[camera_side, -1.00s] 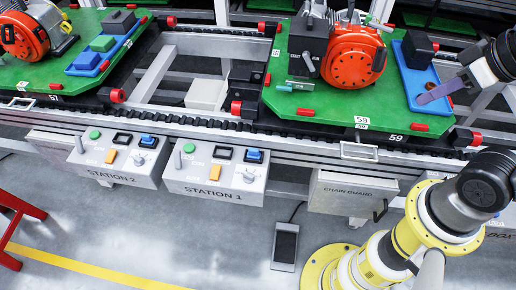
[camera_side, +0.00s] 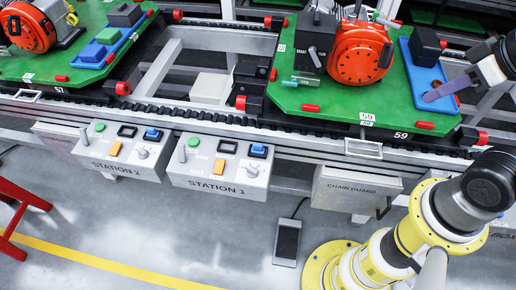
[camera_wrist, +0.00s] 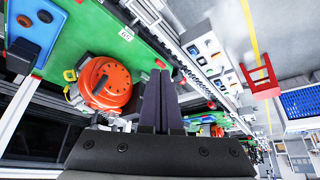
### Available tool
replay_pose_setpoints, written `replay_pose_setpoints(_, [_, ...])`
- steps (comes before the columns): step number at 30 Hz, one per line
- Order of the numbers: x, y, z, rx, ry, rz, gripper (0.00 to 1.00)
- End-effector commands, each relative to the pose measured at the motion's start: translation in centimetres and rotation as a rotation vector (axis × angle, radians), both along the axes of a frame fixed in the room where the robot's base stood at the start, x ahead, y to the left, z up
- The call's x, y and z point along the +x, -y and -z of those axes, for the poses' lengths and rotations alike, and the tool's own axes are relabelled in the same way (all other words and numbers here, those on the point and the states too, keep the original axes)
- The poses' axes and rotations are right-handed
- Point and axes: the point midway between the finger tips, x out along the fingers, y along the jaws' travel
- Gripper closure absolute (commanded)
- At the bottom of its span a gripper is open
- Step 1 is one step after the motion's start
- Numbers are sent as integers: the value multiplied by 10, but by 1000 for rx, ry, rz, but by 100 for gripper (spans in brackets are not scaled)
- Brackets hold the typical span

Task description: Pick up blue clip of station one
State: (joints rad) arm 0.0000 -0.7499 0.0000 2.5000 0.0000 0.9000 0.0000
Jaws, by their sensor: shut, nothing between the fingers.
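My gripper (camera_side: 430,97) shows purple fingers pressed together with nothing between them. In the side view its tips are over the lower part of a blue plate (camera_side: 421,52) on the green pallet marked 59 (camera_side: 320,92). I cannot tell whether they touch it. A dark block (camera_side: 427,44) stands on that plate. In the wrist view the shut fingers (camera_wrist: 160,78) fill the middle, and the blue plate (camera_wrist: 27,55) is at the upper left with a small orange-red spot on it. I cannot make out a separate blue clip on this pallet.
A red-orange engine (camera_side: 360,52) stands left of the plate. Station 1's control box (camera_side: 218,172) and Station 2's box (camera_side: 118,150) hang on the conveyor's front. Another pallet (camera_side: 68,62) at the left carries a second engine and a blue plate with a green block.

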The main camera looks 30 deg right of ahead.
Motion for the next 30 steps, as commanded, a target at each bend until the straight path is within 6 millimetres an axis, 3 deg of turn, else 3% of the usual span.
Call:
replay_pose_setpoints(1, [0,0,0,0,0,0,100])
replay_pose_setpoints(10, [0,0,0,0,0,0,48])
replay_pose_setpoints(23, [5,-1,-4,-29,28,-65,48])
replay_pose_setpoints(26, [27,-6,-28,-60,110,-148,48])
replay_pose_setpoints(30, [76,-16,-48,-96,154,-277,48])
